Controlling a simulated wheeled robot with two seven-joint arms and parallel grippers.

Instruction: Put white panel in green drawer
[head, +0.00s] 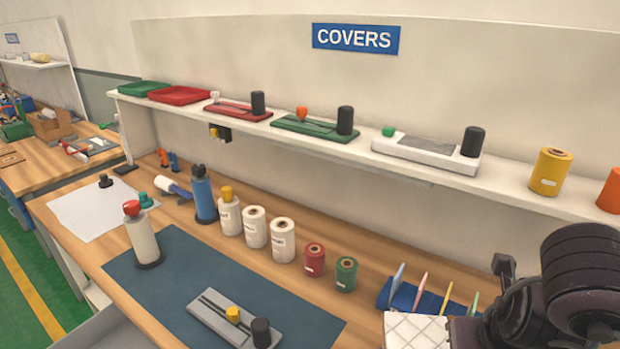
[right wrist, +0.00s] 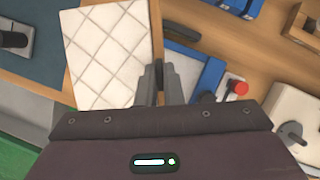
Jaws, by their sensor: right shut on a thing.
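The white panel (right wrist: 108,52) is a flat, quilted white sheet with a diamond grid. In the right wrist view it extends to the left of my right gripper (right wrist: 162,78), whose fingers are shut on its right edge. In the head view only part of the panel (head: 415,331) shows at the bottom, beside my dark right arm. A green area (right wrist: 18,158) shows at the lower left of the right wrist view; I cannot tell whether it is the drawer or the floor. No green drawer is clearly seen in the head view. My left gripper is out of view.
The wooden bench (head: 190,215) holds a blue mat (head: 185,268), rolls, bottles and a grey device (head: 215,318). A blue holder (head: 425,297) stands behind the panel. A shelf (head: 520,195) with covers runs above the bench. A red-knobbed device (right wrist: 237,88) is close right.

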